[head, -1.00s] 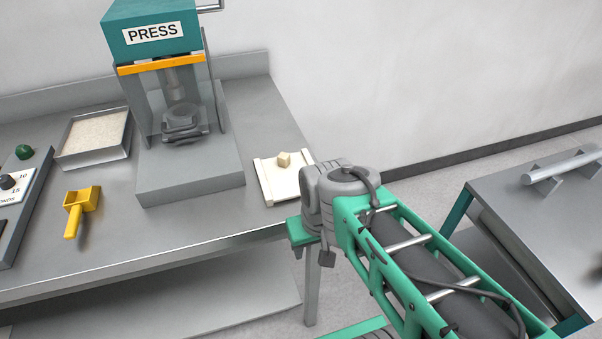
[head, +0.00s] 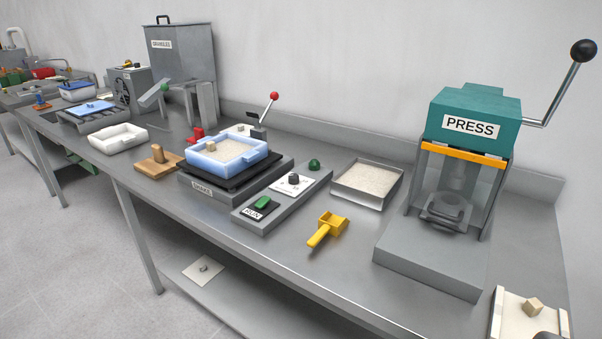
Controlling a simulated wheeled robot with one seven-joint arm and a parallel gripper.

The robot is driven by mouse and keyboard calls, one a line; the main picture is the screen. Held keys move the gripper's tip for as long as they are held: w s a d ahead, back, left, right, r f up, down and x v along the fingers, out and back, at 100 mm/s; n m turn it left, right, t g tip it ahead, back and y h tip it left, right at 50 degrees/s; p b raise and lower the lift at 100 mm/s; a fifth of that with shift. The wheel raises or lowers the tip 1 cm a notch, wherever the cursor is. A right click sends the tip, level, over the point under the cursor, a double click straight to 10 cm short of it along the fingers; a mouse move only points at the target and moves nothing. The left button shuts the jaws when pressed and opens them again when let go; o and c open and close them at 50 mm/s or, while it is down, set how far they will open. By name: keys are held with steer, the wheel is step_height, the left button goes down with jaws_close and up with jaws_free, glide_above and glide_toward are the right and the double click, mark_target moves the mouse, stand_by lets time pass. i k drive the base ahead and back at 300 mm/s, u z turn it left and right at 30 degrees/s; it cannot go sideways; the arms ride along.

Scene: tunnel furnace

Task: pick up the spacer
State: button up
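No thing in the head view is labelled as the spacer, and I cannot tell which one it is. A small tan block (head: 533,307) lies on a cream tray (head: 508,322) at the lower right, beside the press. Another tan block (head: 209,147) sits in a light blue tray (head: 252,160) left of the middle. A small grey piece (head: 203,268) lies on a pale sheet on the lower shelf. My gripper is not in view.
The press (head: 470,125) with its long lever stands at the right. A yellow scoop (head: 327,229), a granule tray (head: 367,184), and a control panel (head: 283,190) occupy the bench. A white tray (head: 118,138) and a hopper (head: 180,55) stand farther left. Floor is open at left.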

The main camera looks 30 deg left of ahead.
mark_target(211, 145)
steer(key=u, duration=1.8)
